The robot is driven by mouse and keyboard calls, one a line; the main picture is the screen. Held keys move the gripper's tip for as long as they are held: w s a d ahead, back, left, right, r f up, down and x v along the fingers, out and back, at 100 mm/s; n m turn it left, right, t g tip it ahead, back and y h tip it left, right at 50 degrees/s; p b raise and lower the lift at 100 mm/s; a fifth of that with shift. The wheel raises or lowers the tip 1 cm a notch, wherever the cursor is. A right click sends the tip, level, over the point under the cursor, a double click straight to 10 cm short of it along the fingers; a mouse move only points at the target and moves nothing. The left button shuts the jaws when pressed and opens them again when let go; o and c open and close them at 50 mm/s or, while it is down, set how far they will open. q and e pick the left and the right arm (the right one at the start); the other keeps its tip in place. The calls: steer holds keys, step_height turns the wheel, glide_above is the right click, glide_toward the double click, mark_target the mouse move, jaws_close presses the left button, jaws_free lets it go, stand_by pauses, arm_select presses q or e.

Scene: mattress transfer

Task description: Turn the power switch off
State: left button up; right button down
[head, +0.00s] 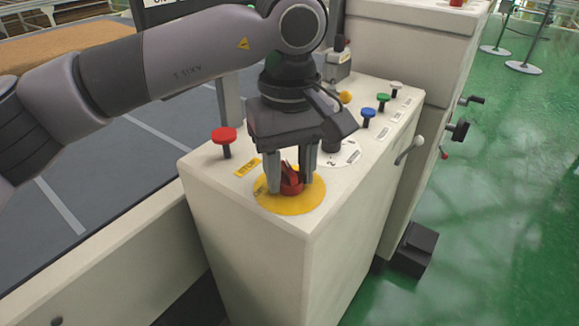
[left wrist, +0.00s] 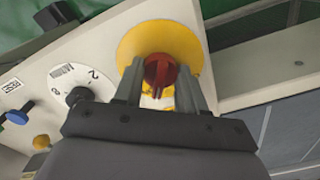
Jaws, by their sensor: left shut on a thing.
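The power switch is a red rotary knob (head: 291,180) on a round yellow plate (head: 290,205) at the near end of the white control cabinet's top. My left gripper (head: 290,184) points down over it, with one finger on each side of the knob, and is shut on it. The left wrist view also shows the red knob (left wrist: 160,71) between the two fingers, over the yellow plate (left wrist: 140,38). The fingers hide part of the knob, and I cannot read its setting. My right gripper is not in view.
A red mushroom button (head: 224,135) stands left of the knob. A dial with numbers (head: 343,155) and blue, green (head: 383,98) and white buttons lie beyond it. A lever (head: 410,149) sticks out at the cabinet's right side. The green floor on the right is mostly clear.

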mark_target(290, 169)
arm_select(q)
steer(key=n, duration=0.4)
steer(key=shift+n, duration=0.3)
steer(key=n, duration=0.3)
steer(key=shift+n+b, duration=0.3)
steer(key=shift+n, duration=0.1)
steer(key=n, duration=0.3)
steer(key=shift+r+n+b, duration=0.1)
steer(key=shift+n+b, duration=0.3)
steer(key=shift+n, duration=1.6)
steer(key=o, duration=1.1)
steer(key=shift+c, duration=0.2)
steer(key=shift+r+p, duration=0.45)
steer(key=shift+r, duration=3.1)
